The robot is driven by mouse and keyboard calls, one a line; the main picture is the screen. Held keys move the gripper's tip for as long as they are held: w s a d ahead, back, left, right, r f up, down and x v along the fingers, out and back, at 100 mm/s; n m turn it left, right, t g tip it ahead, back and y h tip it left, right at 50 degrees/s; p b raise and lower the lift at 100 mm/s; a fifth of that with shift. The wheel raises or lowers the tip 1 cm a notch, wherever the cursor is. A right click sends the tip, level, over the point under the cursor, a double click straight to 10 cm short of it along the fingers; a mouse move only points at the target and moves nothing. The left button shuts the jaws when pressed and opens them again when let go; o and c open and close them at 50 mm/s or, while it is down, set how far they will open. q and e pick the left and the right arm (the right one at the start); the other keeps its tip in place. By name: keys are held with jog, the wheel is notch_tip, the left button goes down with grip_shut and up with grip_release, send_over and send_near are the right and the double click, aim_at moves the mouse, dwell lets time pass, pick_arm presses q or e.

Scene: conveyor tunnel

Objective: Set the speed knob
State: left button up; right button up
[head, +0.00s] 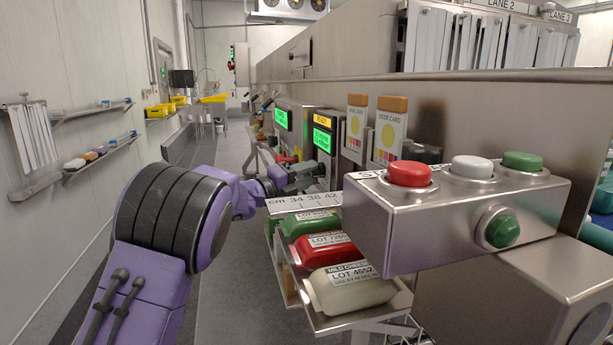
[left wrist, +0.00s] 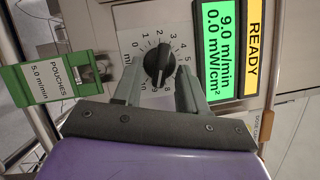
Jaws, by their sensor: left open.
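The black speed knob (left wrist: 158,62) sits at the centre of a printed dial in the left wrist view. The green display (left wrist: 215,58) beside it reads 9.0 m/min and 0.0 mW/cm². A green card (left wrist: 48,80) reads POUCHES 5.0 m/min. My left gripper (left wrist: 158,88) is open, with one finger on each side of the knob's lower part; I cannot tell whether they touch it. In the head view, my left gripper (head: 312,176) is at the panel below the green screen (head: 323,140), and the knob is hidden there. My right gripper is not in view.
A steel button box (head: 455,225) with red, white and green buttons stands close on the right. Dose cards (head: 390,132) stand behind the box. The aisle floor (head: 235,240) is clear.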

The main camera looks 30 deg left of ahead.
pick_arm(q)
jog(key=b+v, duration=0.1)
jog(key=v, duration=0.9)
jog(key=shift+s, duration=0.25)
